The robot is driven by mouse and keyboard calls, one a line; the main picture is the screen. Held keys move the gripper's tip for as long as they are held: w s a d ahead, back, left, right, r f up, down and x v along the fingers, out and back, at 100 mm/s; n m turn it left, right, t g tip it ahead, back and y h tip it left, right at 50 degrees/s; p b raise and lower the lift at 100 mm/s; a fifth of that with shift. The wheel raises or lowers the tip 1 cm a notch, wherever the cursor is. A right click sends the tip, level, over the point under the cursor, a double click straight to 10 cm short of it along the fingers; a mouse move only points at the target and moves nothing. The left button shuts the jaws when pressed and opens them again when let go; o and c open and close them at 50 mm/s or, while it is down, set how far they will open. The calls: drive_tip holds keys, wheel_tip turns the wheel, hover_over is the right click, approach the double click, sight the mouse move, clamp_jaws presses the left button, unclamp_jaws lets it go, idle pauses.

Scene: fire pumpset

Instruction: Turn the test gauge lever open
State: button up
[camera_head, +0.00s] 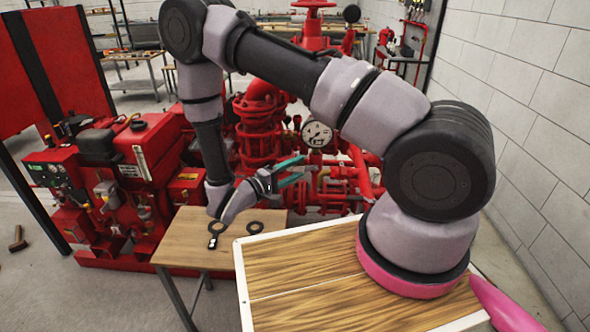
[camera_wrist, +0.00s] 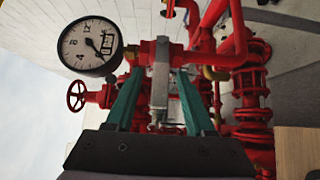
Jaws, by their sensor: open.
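The test gauge (camera_head: 317,134), white-faced with a black rim, stands on the red pump piping; it also shows at upper left in the wrist view (camera_wrist: 90,46). A grey metal lever (camera_wrist: 159,88) lies just right of the gauge, on a red fitting (camera_wrist: 150,52). My gripper (camera_head: 301,169) has teal fingers and reaches towards the piping beneath the gauge. In the wrist view my gripper (camera_wrist: 160,74) is open, with one finger on each side of the lever. I see gaps beside the lever, but cannot tell its depth between the fingers. The lever is too small to make out in the head view.
A red handwheel (camera_wrist: 76,95) sits left of the fingers, and red pipes (camera_wrist: 238,40) crowd the right. A small wooden table (camera_head: 185,243) holds a black ring (camera_head: 255,227) and a ring-ended tool (camera_head: 216,232). A red engine unit (camera_head: 140,160) stands at left.

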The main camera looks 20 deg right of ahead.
clamp_jaws()
idle(1.3)
